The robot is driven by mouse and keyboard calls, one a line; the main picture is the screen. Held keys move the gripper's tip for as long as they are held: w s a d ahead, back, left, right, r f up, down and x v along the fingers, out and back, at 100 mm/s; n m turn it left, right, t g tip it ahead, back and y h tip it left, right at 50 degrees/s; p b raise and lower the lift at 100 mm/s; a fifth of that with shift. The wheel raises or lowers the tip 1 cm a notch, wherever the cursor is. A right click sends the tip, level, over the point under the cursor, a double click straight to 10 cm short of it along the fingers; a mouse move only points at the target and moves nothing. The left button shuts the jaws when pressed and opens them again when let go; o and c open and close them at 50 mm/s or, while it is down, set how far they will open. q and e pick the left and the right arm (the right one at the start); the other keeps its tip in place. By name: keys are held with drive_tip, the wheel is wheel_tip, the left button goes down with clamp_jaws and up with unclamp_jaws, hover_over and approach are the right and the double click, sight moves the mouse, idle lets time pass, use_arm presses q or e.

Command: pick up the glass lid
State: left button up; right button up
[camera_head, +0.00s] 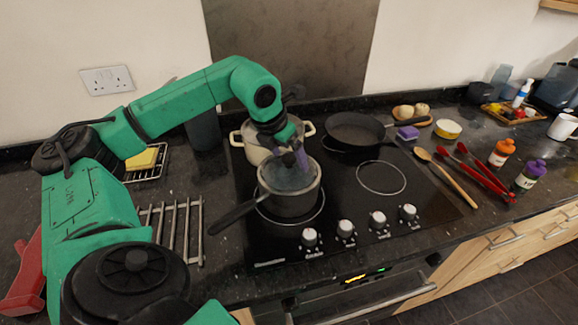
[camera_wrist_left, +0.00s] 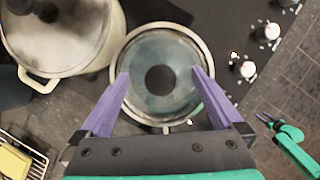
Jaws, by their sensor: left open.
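The glass lid (camera_head: 283,180) sits on a grey saucepan (camera_head: 291,203) on the hob. In the left wrist view the lid (camera_wrist_left: 160,101) is a round, see-through disc with a dark round knob (camera_wrist_left: 160,79) in its middle. My left gripper (camera_head: 303,160) points down over the lid and partly hides it in the head view. In the left wrist view its purple fingers (camera_wrist_left: 160,72) are open, one on each side of the knob and apart from it. My right gripper (camera_wrist_left: 266,119) shows small at the right of the left wrist view; its jaw opening is unclear.
A cream pot (camera_head: 247,153) stands just behind the saucepan. A black frying pan (camera_head: 352,132) is at the back right. The saucepan's handle (camera_head: 238,216) points front left, near a metal rack (camera_head: 172,226). Wooden spoons and red tongs (camera_head: 482,173) lie right of the hob.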

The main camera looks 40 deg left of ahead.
use_arm(q)
drive_tip(key=shift+w+f, duration=0.2)
drive_tip(key=shift+f, duration=0.25)
drive_tip(key=c, duration=0.9)
drive_tip(key=shift+s+d, duration=0.1)
drive_tip(key=shift+s, duration=0.1)
clamp_jaws()
